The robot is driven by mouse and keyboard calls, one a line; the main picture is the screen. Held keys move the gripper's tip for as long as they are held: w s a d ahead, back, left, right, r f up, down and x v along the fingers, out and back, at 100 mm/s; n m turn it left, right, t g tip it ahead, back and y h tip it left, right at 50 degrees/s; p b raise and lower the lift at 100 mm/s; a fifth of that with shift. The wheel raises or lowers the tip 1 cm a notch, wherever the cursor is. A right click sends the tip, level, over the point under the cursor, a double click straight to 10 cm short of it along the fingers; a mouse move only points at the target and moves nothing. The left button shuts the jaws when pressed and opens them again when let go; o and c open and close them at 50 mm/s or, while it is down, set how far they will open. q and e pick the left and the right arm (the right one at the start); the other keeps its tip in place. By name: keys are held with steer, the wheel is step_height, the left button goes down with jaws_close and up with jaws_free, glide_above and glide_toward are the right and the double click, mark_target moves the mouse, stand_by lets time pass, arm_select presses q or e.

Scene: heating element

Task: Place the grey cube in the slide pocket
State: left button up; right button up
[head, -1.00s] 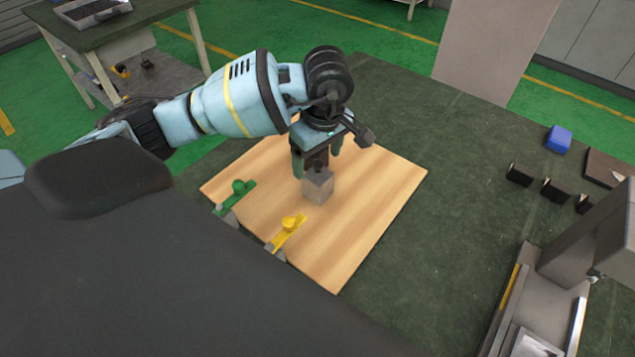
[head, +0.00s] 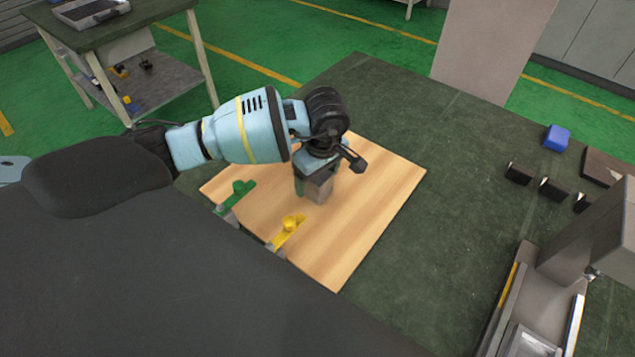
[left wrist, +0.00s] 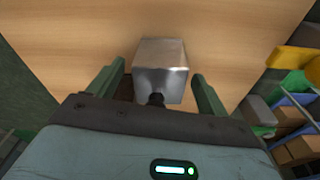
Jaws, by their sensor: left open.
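The grey cube (head: 319,190) sits on the wooden board (head: 370,215). In the left wrist view the cube (left wrist: 161,62) has a shiny metallic face and lies between the two green fingers. My left gripper (head: 315,184) is lowered over the cube, with its fingers on either side. In the left wrist view the gripper (left wrist: 155,88) is open, with a gap to the finger on the right. The slide (head: 530,345) seems to be the metal fixture at the lower right, partly cut off by the frame; I cannot make out its pocket for certain. My right gripper is not in view.
A green clamp (head: 235,194) and a yellow clamp (head: 288,230) stand at the board's near edge. Several black blocks (head: 519,173) and a blue block (head: 557,138) lie at the right. The dark table between board and fixture is clear.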

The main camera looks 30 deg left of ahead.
arm_select(q)
steer(key=c, duration=1.6)
step_height(320, 180, up, 10)
steer(key=shift+r, duration=0.1)
